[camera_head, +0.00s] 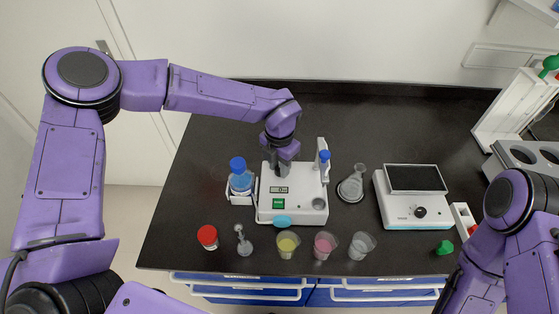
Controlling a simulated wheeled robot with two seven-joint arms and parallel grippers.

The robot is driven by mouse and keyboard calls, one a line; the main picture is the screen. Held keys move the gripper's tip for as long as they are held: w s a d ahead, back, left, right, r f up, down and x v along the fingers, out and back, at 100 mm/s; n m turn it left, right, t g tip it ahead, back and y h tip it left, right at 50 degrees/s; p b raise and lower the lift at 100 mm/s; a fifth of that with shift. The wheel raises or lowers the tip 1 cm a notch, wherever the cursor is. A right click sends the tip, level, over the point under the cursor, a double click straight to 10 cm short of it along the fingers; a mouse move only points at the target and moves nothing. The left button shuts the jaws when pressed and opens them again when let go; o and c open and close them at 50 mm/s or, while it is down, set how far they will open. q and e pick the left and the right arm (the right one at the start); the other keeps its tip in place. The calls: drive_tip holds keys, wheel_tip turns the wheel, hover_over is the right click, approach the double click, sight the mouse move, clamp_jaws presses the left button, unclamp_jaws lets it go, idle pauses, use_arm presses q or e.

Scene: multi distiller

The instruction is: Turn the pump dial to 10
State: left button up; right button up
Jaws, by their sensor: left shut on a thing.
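The white pump (292,208) stands on the black bench near the middle, with a small display (279,189) and a green switch (278,204) on its top face. My left gripper (281,171) points down at the back of the pump's top, just behind the display. It is shut on the pump dial, which the fingers hide. The dial's setting and the display's digits are too small to read. My right arm is at the lower right edge, and its fingers are not in view.
A blue-capped bottle (240,180) stands close left of the pump, and a flask (351,186) close right. Several small vessels, including a red-capped jar (208,236), line the front edge. A hotplate-like device (414,205) stands further right. The bench behind the pump is clear.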

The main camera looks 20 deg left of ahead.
use_arm(q)
drive_tip(key=shift+r+m, duration=0.1)
drive_tip(key=shift+m, duration=0.4)
drive_tip(key=o, duration=1.1)
drive_tip(key=shift+c, duration=0.2)
wheel_tip(320, 180, up, 10)
drive_tip(key=b, duration=0.2)
drive_tip(key=shift+r, duration=0.25)
